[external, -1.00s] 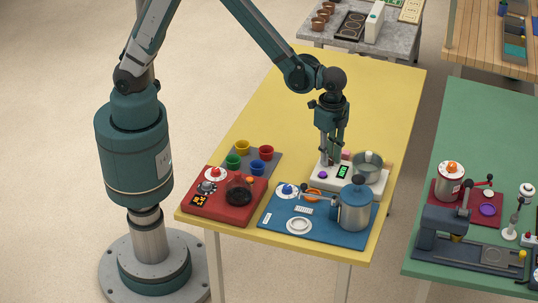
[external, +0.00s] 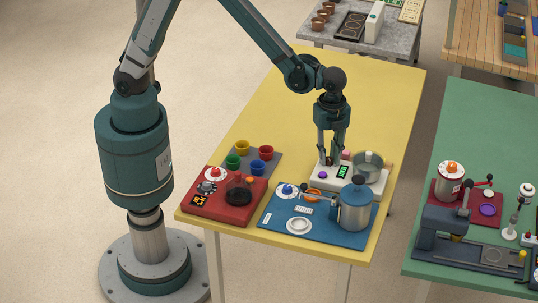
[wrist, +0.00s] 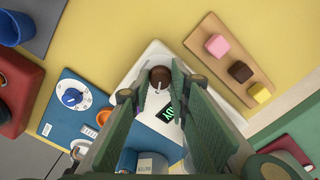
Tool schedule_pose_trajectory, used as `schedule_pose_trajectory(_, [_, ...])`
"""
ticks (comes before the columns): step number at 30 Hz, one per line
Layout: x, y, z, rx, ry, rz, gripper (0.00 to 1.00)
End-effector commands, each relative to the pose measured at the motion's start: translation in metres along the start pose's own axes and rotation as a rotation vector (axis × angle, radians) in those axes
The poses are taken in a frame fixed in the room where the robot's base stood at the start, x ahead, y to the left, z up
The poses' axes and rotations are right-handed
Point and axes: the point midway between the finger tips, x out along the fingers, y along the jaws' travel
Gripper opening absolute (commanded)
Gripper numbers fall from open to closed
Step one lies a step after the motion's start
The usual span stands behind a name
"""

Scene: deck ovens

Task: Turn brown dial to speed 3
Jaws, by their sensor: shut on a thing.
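The brown dial (wrist: 160,78) is a round knob on the white unit (wrist: 148,58), seen in the wrist view. In the external view the gripper (external: 332,162) stands at the unit's back left. A dark display (wrist: 166,113) with green characters lies beside the dial; its reading is too small to tell. No pointer mark on the dial shows clearly.
A blue mat (external: 284,218) with a blue dial (external: 287,190) and kettle (external: 355,206) lies in front. A red unit (external: 227,212) stands left. The back of the yellow table is clear.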

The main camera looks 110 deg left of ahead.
Motion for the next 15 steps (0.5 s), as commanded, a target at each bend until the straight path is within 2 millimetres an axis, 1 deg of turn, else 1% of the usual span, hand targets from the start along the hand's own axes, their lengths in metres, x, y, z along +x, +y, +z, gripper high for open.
schedule_pose_trajectory(4, [0.0,-0.0002,0.0007,-0.001,-0.001,0.0,0.07])
schedule_pose_trajectory(5, [0.0,-0.0002,0.0007,-0.001,-0.001,0.0,0.23])
schedule_pose_trajectory(7, [0.0,-0.0002,0.0006,-0.001,-0.001,0.0,0.33])
schedule_pose_trajectory(8, [0.0,-0.0002,0.0005,-0.001,-0.001,0.0,0.35])
schedule_pose_trajectory(15, [0.0,-0.0002,0.0002,-0.002,0.0,0.0,0.35])
